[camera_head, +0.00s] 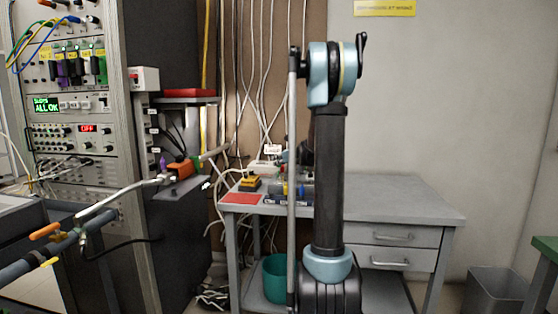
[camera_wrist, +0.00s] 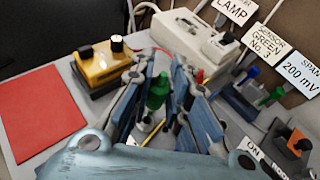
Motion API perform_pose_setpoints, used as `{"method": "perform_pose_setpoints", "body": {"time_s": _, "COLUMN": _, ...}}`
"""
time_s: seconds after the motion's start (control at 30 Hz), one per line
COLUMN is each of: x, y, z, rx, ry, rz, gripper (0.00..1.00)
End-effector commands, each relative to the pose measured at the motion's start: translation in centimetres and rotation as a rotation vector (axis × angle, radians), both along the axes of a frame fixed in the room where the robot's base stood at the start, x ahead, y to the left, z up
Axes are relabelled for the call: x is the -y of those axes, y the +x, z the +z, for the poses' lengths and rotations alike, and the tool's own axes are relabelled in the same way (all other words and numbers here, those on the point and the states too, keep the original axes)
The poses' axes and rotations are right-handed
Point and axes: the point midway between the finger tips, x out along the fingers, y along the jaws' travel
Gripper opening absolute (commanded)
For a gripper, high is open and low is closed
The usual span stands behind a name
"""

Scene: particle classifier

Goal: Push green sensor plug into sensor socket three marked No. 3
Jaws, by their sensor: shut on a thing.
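My gripper (camera_wrist: 163,84) is shut on a green sensor plug (camera_wrist: 158,91), which stands between the two blue-grey fingers in the wrist view. It is over the grey bench, beside the label reading "SENSOR GREEN No. 3" (camera_wrist: 264,43). In the head view my arm stands in front of the bench, and the gripper and plug cannot be made out. A vertical strip with small labels (camera_head: 153,128) is on the rack side at the left. Its markings are too small to read, so I cannot tell which socket is No. 3.
The grey bench (camera_head: 405,199) carries a red mat (camera_wrist: 38,113), a yellow box with black knobs (camera_wrist: 101,63) and a white socket block (camera_wrist: 185,34). The instrument rack (camera_head: 140,215) and a pipe with an orange handle (camera_head: 45,231) are at left. The bench's right top is clear.

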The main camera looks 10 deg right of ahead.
Motion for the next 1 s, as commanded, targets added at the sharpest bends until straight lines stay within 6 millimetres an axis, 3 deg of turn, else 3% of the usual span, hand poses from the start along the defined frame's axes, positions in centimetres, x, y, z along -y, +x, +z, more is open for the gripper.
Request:
{"method": "perform_pose_setpoints", "body": {"time_s": 0.4, "x": 0.0, "y": 0.0, "z": -2.4, "rx": 0.0, "ry": 0.0, "rz": 0.0, "gripper": 0.0}}
{"method": "perform_pose_setpoints", "body": {"time_s": 1.0, "x": 0.1, "y": 0.0, "z": -2.6, "rx": 0.0, "ry": 0.0, "rz": -0.001, "gripper": 0.0}}
